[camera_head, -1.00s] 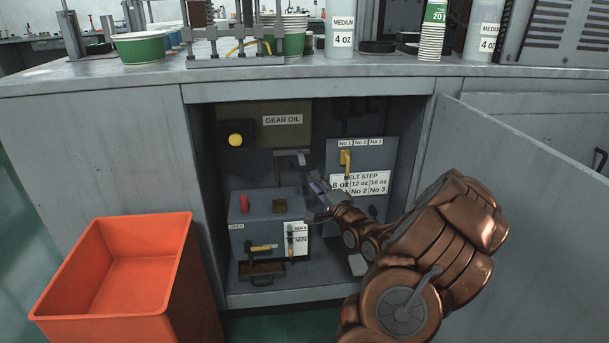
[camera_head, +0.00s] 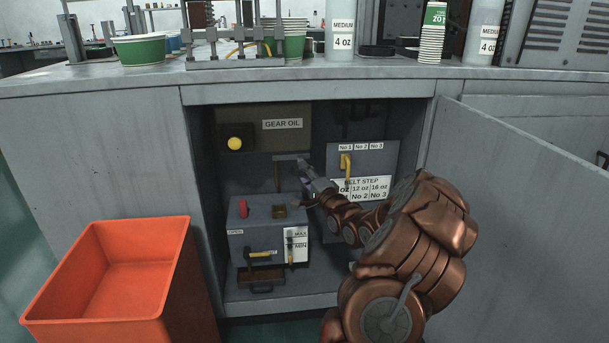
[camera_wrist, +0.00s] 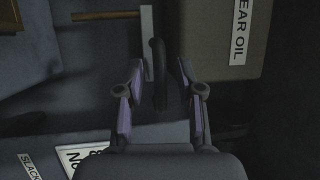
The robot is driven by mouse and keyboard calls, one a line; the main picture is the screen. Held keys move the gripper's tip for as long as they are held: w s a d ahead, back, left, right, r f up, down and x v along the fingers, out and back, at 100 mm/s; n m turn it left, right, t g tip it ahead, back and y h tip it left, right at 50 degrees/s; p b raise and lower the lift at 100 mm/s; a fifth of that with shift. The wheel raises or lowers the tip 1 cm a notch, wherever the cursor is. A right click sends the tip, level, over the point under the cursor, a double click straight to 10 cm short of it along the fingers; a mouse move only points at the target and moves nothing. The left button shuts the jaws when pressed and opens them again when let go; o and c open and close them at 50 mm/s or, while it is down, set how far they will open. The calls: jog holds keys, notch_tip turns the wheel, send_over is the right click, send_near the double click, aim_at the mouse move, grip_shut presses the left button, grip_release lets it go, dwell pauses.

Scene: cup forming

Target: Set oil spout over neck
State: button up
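The oil spout (camera_head: 277,176) hangs as a thin downward pipe below the gear oil tank (camera_head: 287,138), with a pale horizontal bar at its top. In the wrist view, the pale bar (camera_wrist: 147,40) and a dark curved handle (camera_wrist: 158,85) show. The neck seems to be the small brown square piece (camera_head: 279,212) on top of the grey gearbox (camera_head: 262,232); the spout's lower end is above it, slightly left. My gripper (camera_head: 305,170) is at the bar's right end. In the wrist view, its fingers (camera_wrist: 160,72) are apart, one on each side of the handle; contact is not clear.
A red knob (camera_head: 243,207) stands on the gearbox's left. A panel with a yellow lever (camera_head: 346,163) is right of my gripper. The cabinet door (camera_head: 540,215) is open at the right. An orange bin (camera_head: 125,310) stands at the front left.

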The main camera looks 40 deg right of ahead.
grip_shut()
dwell(0.6)
